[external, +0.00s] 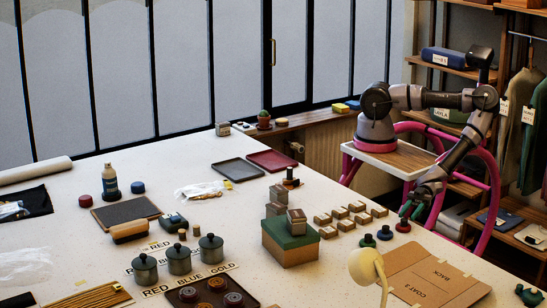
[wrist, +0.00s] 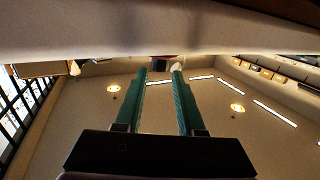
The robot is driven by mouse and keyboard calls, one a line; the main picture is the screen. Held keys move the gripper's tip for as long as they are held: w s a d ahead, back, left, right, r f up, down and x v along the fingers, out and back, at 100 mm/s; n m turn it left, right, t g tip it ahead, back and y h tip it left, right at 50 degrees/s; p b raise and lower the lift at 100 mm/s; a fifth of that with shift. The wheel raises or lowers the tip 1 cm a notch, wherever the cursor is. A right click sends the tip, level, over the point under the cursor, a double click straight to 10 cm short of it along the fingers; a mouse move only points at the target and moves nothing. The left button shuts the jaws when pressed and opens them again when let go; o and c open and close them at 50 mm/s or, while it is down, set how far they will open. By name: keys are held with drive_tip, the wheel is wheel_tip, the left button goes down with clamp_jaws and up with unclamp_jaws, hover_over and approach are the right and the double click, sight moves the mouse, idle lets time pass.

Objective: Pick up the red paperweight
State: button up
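The red paperweight (external: 403,227) is a small, low, round red piece near the right edge of the white table in the external view. Two similar dark green pieces, one (external: 385,233) and another (external: 369,241), stand in a row to its left. My gripper (external: 410,212) has green fingers and is just above and slightly right of the red paperweight; I cannot tell whether they touch. In the wrist view my gripper (wrist: 160,72) has its two green fingers apart with nothing visibly held between them.
Several small boxes (external: 340,213) are lined up behind, beside a green-topped box (external: 290,241). Shelves with clothes are at right.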

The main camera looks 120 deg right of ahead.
sight(403, 221)
drive_tip(key=x, duration=0.7)
drive_tip(key=shift+w+a+f, duration=0.1)
drive_tip(key=shift+w, duration=0.15)
clamp_jaws()
